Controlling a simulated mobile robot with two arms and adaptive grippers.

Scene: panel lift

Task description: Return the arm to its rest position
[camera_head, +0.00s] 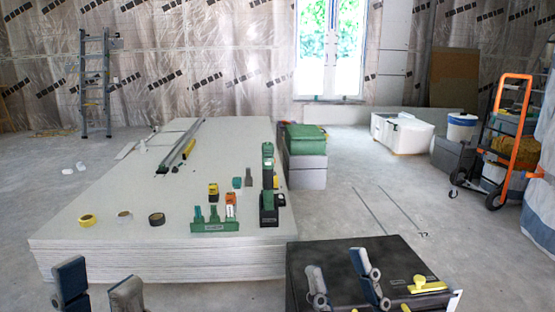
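My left gripper (98,278) is at the bottom left edge of the head view, in front of the stack of boards. Its two fingers are apart and nothing shows between them. My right gripper (339,268) is at the bottom, right of centre, in front of or above a black box (400,257). Its fingers are also apart with nothing between them. I cannot tell whether it touches the box. The rest of both arms is mostly below the picture's edge.
A large stack of pale panels (130,262) fills the left middle, with tape rolls (157,219), a green tool holder (215,226) and tools on it. A yellow-handled tool (428,286) lies on the black box. An orange hand truck (505,120) stands right.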

